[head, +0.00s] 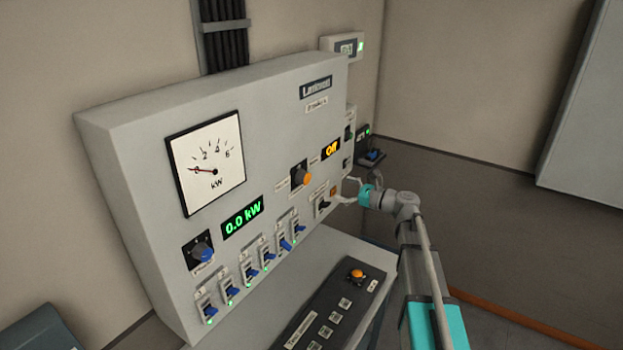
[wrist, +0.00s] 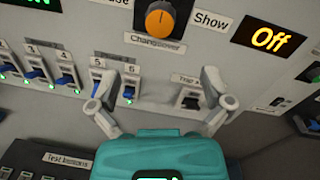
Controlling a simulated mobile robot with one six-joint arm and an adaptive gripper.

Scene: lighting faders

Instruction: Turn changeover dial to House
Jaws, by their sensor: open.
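The changeover dial (wrist: 160,19) is an orange knob on a black plate, at the top of the wrist view and cut by its edge. Its pointer mark looks about upright. "Show" is printed at its right; a cut-off label ending in "use" is at its left. The dial also shows on the panel in the head view (head: 301,178). The display (wrist: 269,39) beside it reads "Off" in orange. My gripper (wrist: 152,90) is open and empty, below the dial and apart from it. In the head view my gripper (head: 347,190) is near the panel's lower right.
Breaker switches (wrist: 118,88) and a trip switch (wrist: 190,98) sit below the dial, close to my fingers. A blue knob (head: 202,252) and a kW meter (head: 205,163) are farther left. A desk console (head: 325,310) with an orange button stands below the panel.

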